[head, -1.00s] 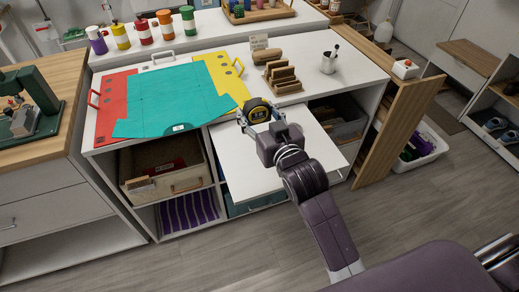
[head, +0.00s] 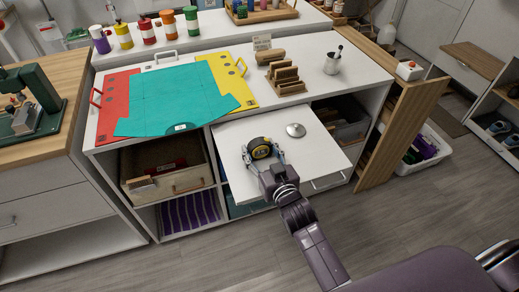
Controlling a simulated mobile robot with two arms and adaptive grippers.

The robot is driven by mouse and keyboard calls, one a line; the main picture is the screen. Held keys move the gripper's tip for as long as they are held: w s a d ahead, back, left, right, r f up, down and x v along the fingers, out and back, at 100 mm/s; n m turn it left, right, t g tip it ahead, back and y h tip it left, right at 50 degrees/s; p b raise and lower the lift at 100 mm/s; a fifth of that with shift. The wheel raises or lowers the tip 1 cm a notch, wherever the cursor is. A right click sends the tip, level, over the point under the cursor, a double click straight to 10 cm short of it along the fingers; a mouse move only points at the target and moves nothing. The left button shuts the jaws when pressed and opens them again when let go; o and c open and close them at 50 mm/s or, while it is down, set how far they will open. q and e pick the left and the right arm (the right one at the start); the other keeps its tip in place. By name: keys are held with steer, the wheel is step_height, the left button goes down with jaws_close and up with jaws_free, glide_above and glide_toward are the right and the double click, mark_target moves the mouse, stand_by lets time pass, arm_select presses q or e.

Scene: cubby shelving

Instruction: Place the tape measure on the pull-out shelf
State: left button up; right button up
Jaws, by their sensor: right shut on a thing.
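A black and yellow tape measure (head: 260,148) is between the fingers of my right gripper (head: 262,155), over the white pull-out shelf (head: 315,155). The gripper is shut on it. I cannot tell whether the tape measure touches the shelf surface or is just above it. The pull-out shelf extends from the white cabinet, below its worktop. My left gripper is not in view.
A round silver object (head: 295,130) lies on the shelf, right of the tape measure. Teal sheet (head: 175,102), a wooden rack (head: 286,78) and a metal cup (head: 332,63) are on the worktop above. The shelf's right side is clear.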

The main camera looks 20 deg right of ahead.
steer(key=o, duration=0.9)
steer(key=shift+f, duration=0.15)
steer(key=o, duration=0.5)
steer(key=shift+r, duration=0.3)
steer(key=shift+s+f, duration=0.1)
steer(key=shift+s, duration=0.25)
steer(key=s, duration=0.3)
steer(key=s+r, duration=0.1)
steer(key=s, duration=0.3)
steer(key=s+r, duration=0.1)
steer(key=s, duration=0.3)
steer(key=shift+s+d+b, duration=0.1)
steer(key=shift+d+b, duration=0.2)
steer(key=shift+b, duration=0.05)
